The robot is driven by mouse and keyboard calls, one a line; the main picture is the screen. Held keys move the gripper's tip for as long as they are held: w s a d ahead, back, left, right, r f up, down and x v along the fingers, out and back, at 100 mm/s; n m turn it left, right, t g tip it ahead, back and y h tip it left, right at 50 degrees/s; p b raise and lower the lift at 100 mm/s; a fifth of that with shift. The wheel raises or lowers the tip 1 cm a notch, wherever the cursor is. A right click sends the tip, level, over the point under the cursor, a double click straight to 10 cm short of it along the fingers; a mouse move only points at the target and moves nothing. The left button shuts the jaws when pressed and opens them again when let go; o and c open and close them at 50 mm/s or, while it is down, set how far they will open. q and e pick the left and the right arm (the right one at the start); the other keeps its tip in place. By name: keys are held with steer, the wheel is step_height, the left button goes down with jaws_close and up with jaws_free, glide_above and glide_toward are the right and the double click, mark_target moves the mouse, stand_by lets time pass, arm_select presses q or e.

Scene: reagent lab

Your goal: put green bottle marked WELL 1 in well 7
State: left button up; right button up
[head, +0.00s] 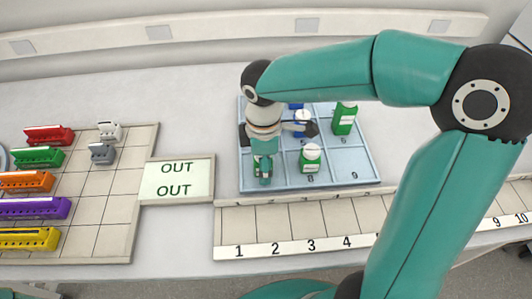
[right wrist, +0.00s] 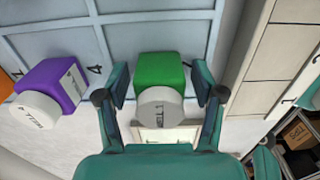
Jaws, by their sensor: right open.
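The green bottle with the white cap marked WELL 1 (right wrist: 160,75) stands in the front-left well of the blue tray (right wrist: 125,38), which is well 7 by its place before 8 and 9. In the head view the bottle (head: 262,168) is mostly hidden under my right gripper (head: 265,180). In the right wrist view my right gripper (right wrist: 161,92) is open, with one finger on each side of the bottle and small gaps showing. The tray also shows in the head view (head: 330,181). My left gripper is not in view.
A green bottle (head: 310,160) stands in well 8, another (head: 344,120) farther back right. A blue bottle (head: 302,126) is partly hidden by my arm. A purple bottle (right wrist: 58,85) stands by number 4. A numbered rack (head: 290,225) lies in front; an OUT plate (head: 177,180) lies left.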

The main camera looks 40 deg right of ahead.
step_height(320, 180, up, 12)
steer(key=shift+r+p, duration=0.15)
steer(key=shift+p, duration=0.35)
stand_by(0.4)
